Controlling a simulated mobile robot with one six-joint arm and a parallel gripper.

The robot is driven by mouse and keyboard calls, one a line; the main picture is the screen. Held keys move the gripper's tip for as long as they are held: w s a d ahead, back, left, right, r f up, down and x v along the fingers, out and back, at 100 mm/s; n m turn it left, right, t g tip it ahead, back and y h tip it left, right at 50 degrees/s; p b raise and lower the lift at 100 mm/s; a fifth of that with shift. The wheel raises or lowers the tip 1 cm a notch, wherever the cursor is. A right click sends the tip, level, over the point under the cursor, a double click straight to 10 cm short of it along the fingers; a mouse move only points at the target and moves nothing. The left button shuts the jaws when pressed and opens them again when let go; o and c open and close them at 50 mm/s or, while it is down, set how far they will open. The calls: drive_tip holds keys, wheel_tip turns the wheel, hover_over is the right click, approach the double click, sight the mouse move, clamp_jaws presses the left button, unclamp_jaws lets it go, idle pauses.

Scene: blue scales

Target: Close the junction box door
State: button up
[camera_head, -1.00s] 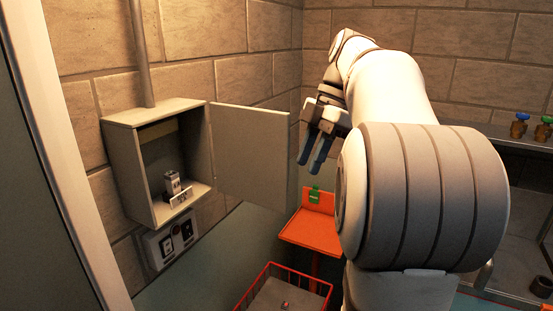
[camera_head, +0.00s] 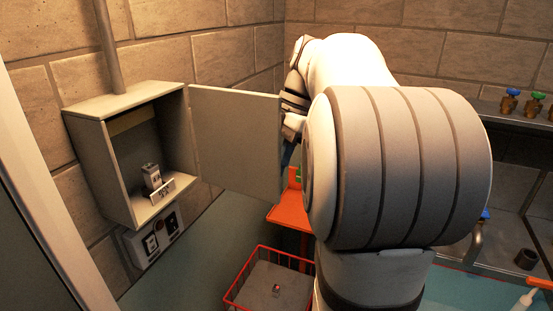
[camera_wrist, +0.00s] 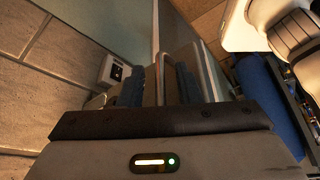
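The grey junction box (camera_head: 92,105) hangs on the brick wall at the left of the head view, with a small labelled device (camera_head: 152,176) inside. Its door (camera_head: 237,145) stands wide open, swung out to the right. My gripper (camera_head: 288,155) is at the door's free edge, partly hidden behind the door and my arm. In the wrist view my gripper (camera_wrist: 161,84) has its two blue fingers apart.
A switch panel (camera_head: 158,238) sits below the box and also shows in the wrist view (camera_wrist: 114,71). A red wire basket (camera_head: 238,290) and an orange stand (camera_head: 287,216) are below the door. A bench with valves (camera_head: 509,101) is at the right.

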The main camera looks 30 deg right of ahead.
drive_tip(key=shift+a+f, duration=0.1)
drive_tip(key=shift+f, duration=0.15)
clamp_jaws()
idle(0.5)
